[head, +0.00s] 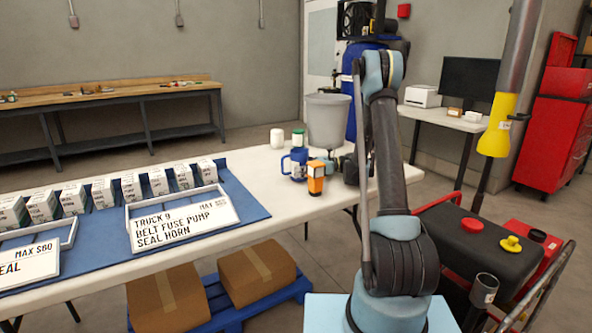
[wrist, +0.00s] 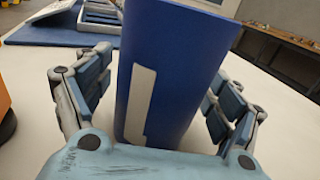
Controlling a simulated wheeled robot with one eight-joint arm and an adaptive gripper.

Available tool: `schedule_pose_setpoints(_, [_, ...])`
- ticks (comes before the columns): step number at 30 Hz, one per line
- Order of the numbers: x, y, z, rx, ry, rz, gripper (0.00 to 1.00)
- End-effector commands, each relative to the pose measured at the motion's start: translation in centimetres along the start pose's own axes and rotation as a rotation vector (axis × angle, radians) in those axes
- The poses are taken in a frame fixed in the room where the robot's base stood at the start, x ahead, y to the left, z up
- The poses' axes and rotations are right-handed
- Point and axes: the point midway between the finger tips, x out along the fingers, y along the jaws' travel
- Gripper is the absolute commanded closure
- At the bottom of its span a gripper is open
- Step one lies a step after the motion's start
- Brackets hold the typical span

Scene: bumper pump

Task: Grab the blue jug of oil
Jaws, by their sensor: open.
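In the wrist view a blue body with a white label strip, the jug (wrist: 190,75), fills the space between the fingers. My gripper (wrist: 160,75) is open, with one finger on each side of the jug. I see gaps beside it, and the jug's lower part is hidden by the gripper's palm. In the head view my gripper is partly hidden by the arm and the orange bottle.
An orange bottle (head: 316,179) stands just in front of the jug. A grey bucket (head: 327,122) and a white container (head: 277,138) stand behind it. A blue mat (head: 250,191) with signs and small boxes lies to the left. A red cart (head: 540,250) stands at right.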

Motion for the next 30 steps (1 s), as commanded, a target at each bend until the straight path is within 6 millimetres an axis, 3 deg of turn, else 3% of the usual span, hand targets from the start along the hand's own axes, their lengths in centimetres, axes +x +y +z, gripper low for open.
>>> schedule_pose_setpoints(8, [0.48,-0.01,0.0,0.0,0.0,-0.001,0.15])
schedule_pose_setpoints(15, [0.47,-0.02,-0.01,0.0,0.0,-0.001,0.7])
schedule_pose_setpoints(16, [0.46,-0.02,-0.01,0.0,0.0,-0.001,0.72])
schedule_pose_setpoints(30, [0.45,-0.02,0.35,0.0,0.0,-0.001,0.74])
